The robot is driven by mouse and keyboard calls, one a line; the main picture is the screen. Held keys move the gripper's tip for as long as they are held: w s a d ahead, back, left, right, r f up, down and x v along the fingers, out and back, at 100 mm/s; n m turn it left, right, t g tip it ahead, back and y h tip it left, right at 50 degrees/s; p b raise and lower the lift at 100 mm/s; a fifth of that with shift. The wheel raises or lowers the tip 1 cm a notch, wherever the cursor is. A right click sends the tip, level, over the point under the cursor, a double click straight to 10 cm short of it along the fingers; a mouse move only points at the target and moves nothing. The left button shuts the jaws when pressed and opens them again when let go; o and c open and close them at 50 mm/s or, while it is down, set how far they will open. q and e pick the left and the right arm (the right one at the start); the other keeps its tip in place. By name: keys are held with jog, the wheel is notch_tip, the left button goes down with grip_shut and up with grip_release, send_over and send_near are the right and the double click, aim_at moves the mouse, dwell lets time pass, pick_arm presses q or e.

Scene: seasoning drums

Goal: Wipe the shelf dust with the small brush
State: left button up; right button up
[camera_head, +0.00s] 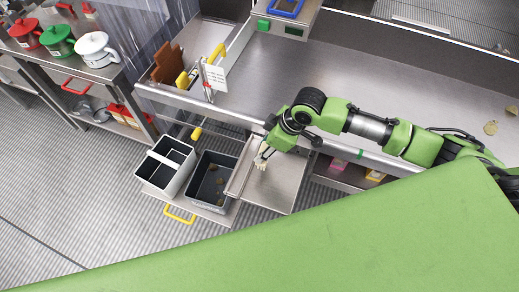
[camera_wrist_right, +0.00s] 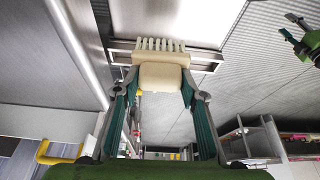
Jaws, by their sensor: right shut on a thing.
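My right gripper (camera_head: 266,149) is shut on the small brush (camera_head: 262,157), over the left part of a bare steel shelf (camera_head: 279,184). In the right wrist view the brush (camera_wrist_right: 160,76) is a cream block with pale bristles, pinched between the teal-padded fingers of the gripper (camera_wrist_right: 160,88). Its bristles point away from the gripper toward a steel rim. I cannot tell whether they touch the surface. No dust can be made out on the shelf.
A dark bin (camera_head: 234,162) with brownish bits and another bin (camera_head: 189,160) stand left of the shelf. The steel bench (camera_head: 270,80) behind is largely clear, with small pale pieces (camera_head: 490,128) at right. Lidded pots (camera_head: 58,41) stand far left.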

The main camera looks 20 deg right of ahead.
jog(key=shift+a+r+p, duration=0.1)
jog(key=shift+r+p, duration=0.6)
jog(key=shift+r, duration=0.25)
jog(key=shift+r+p, duration=0.35)
jog(key=shift+f, duration=0.1)
